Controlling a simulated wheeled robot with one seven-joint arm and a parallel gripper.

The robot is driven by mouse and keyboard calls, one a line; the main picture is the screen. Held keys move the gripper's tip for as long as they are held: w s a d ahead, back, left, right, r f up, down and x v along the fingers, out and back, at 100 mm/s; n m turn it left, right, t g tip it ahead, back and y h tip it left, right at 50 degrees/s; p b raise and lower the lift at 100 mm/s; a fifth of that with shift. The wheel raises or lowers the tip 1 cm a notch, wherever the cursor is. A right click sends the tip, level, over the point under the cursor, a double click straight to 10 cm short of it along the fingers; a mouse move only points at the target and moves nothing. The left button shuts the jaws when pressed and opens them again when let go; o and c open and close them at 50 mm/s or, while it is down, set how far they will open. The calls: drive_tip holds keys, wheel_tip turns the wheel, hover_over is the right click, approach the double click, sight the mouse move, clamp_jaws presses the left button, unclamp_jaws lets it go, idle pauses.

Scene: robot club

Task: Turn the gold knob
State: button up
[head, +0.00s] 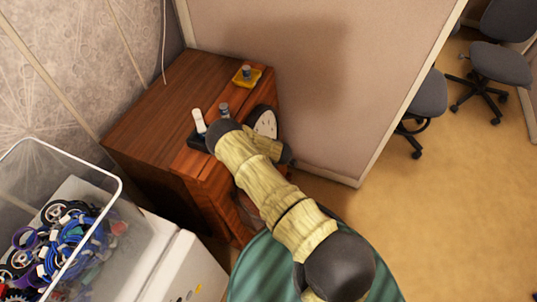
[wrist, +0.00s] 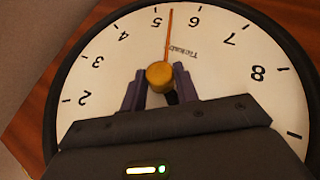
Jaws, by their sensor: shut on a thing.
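The gold knob (wrist: 160,75) sits at the centre of a round dial (wrist: 108,62) with a white face, black numbers and a black rim. A thin red pointer on the dial stands between 5 and 6 in the wrist view. My gripper (wrist: 159,82) is shut on the gold knob, with one dark finger on each side of it. In the head view, the dial (head: 265,122) is at the right side of a wooden cabinet (head: 150,105), partly behind my arm. The knob and my fingertips are hidden there.
On the cabinet top are a yellow block with a grey knob (head: 247,75), a white lever (head: 198,121) on a dark base and a small grey post (head: 224,109). A clear bin (head: 118,190) of cables and wheels stands left. A partition (head: 375,70) rises behind.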

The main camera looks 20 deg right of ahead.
drive_tip(key=shift+f+n+t+h+b, duration=0.15)
drive_tip(key=shift+n+t+h+b, duration=0.2)
drive_tip(key=shift+t+b, duration=0.35)
drive_tip(key=shift+b, duration=0.35)
drive_tip(key=shift+t+h, duration=0.25)
drive_tip(key=shift+t, duration=0.05)
drive_tip(key=o, duration=1)
drive_tip(key=shift+c, duration=0.2)
drive_tip(key=shift+s+r, duration=0.15)
drive_tip(key=shift+r, duration=0.05)
drive_tip(key=v, duration=1.1)
drive_tip(key=shift+s+r, duration=0.2)
drive_tip(key=shift+r, duration=0.1)
